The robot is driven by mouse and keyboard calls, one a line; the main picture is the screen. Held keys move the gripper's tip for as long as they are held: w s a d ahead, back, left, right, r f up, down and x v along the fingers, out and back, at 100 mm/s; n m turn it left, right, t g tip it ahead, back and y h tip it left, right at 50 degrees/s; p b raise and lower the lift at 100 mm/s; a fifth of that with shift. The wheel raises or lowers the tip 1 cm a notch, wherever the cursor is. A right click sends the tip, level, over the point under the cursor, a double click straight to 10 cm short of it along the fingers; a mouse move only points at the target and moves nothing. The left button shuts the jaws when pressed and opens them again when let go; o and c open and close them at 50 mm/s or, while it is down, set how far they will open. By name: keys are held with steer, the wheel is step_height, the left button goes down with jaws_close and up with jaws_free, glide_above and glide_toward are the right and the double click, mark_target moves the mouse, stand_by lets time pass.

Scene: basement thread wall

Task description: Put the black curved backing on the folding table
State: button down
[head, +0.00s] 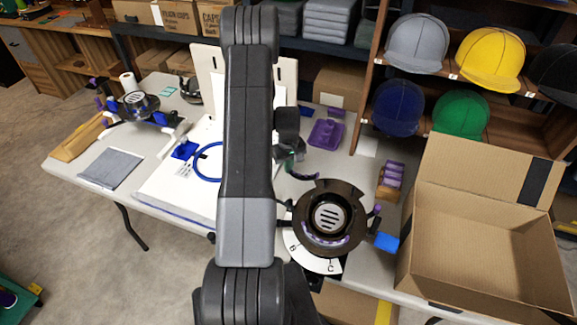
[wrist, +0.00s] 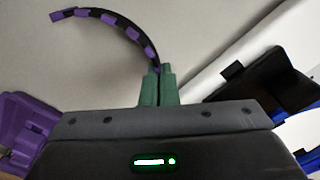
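The black curved backing (wrist: 118,26) carries several purple pads on its arc. In the wrist view it runs from the upper left down to my gripper (wrist: 158,72), whose green fingers are close together on its near end. In the head view, the backing (head: 303,176) shows as a small dark and purple arc beside my gripper (head: 291,160), partly hidden by my arm. The folding table (head: 352,160) has a light grey top, and the backing is over it. I cannot tell whether the backing touches the top.
A purple tray (head: 326,134) lies behind the backing. A round dark machine (head: 330,216) with a lettered white dial stands in front. A wooden holder with purple pieces (head: 391,180) and an open cardboard box (head: 485,240) are right. A white board (head: 165,190) and blue ring (head: 207,160) are left.

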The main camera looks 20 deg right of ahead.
steer(key=c, duration=1.7)
jaws_free()
step_height(320, 180, up, 12)
steer(key=shift+r+b, duration=0.1)
steer(key=shift+b, duration=0.4)
step_height(320, 180, down, 12)
steer(key=shift+p, duration=0.8)
steer(key=shift+w+r, duration=0.1)
steer(key=shift+r, duration=0.9)
